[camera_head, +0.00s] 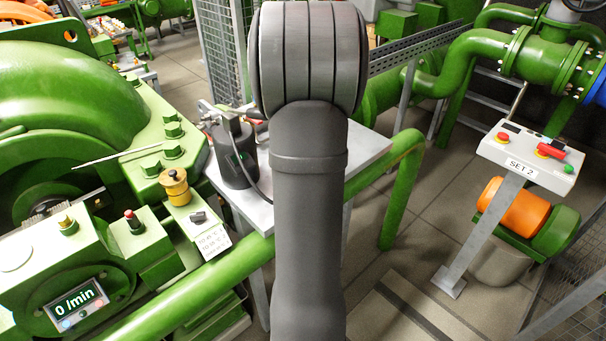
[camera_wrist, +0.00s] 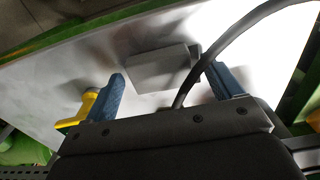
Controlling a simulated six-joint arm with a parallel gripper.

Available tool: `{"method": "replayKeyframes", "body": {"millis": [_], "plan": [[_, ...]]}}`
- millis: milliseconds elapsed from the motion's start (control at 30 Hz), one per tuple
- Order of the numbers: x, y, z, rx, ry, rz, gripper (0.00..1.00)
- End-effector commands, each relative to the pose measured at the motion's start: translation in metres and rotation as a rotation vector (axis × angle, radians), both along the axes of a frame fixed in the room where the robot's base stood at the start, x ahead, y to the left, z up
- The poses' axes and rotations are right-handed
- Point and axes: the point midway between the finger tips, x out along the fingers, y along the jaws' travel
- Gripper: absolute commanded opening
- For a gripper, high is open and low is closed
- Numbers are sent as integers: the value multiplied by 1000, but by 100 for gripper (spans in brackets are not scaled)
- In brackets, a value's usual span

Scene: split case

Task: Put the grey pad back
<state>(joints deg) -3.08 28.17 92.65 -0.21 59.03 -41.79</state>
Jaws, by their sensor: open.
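The grey pad (camera_wrist: 158,71) is a flat-sided grey block on the pale metal table top, in the middle of the wrist view. My gripper (camera_wrist: 167,72) is open, its two blue fingers on either side of the pad. A gap shows between the left finger and the pad; the right finger looks close to the pad's right edge, and I cannot tell if they touch. In the head view my own arm hides the gripper and the pad.
A black hose (camera_wrist: 215,52) curves past the right finger. A yellow item (camera_wrist: 80,112) lies beside the left finger. In the head view, a dark cylinder (camera_head: 235,153) stands on the metal table (camera_head: 371,156), left of my arm. A green pipe (camera_head: 397,195) passes the table's right side.

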Motion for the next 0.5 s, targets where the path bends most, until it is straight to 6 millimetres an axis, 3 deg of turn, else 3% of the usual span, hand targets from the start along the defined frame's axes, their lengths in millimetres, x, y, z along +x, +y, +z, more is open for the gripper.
{"method": "replayKeyframes", "body": {"millis": [167,500], "plan": [[1,0,19,0,-4,0,84],[1,0,92,1,-5,0,84]]}}
